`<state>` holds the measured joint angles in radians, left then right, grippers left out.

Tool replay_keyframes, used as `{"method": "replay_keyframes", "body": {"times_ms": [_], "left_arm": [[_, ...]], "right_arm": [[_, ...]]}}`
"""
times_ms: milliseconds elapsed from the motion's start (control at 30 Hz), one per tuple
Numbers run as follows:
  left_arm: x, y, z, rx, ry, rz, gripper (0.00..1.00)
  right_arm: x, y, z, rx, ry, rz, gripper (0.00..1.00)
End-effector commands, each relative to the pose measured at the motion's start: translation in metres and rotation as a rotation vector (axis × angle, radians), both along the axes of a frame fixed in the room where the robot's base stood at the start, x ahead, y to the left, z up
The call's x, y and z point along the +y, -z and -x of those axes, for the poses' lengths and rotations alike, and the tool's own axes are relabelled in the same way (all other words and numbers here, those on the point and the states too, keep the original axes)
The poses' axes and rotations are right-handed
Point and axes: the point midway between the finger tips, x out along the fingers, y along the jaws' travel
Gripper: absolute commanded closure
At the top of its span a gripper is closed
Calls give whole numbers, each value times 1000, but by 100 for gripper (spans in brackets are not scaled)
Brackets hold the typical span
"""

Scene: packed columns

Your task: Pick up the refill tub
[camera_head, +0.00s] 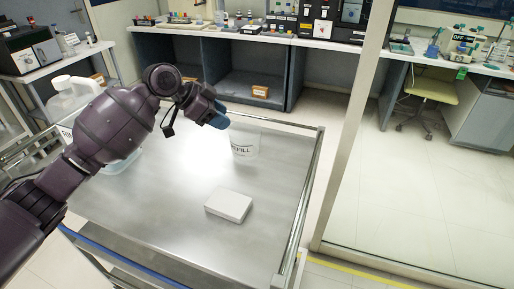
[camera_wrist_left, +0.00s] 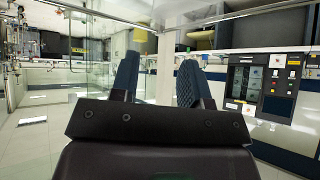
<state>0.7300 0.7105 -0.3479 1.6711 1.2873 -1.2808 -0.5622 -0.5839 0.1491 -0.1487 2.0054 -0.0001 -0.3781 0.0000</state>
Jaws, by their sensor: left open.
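I cannot make out the tub in that view. My right gripper is not in view.
A flat white box (camera_head: 228,206) lies on the cart top (camera_head: 165,205) in front of the tub. A white jug (camera_head: 68,92) stands at the left, partly behind my arm. A rail (camera_head: 303,195) edges the cart's right side. The cart's front middle is bare.

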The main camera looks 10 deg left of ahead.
Motion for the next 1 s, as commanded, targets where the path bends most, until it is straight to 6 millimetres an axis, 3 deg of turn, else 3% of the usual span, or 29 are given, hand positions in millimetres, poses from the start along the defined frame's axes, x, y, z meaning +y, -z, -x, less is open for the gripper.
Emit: {"method": "replay_keyframes", "body": {"times_ms": [167,500,767,1000], "left_arm": [[-4,11,-3,5,1,1,58],[-31,42,-17,6,0,1,58],[-40,55,-20,6,0,1,58],[-57,82,-27,7,1,1,58]], "right_arm": [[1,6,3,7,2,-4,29],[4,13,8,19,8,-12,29],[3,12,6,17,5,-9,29],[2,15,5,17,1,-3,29]]}}
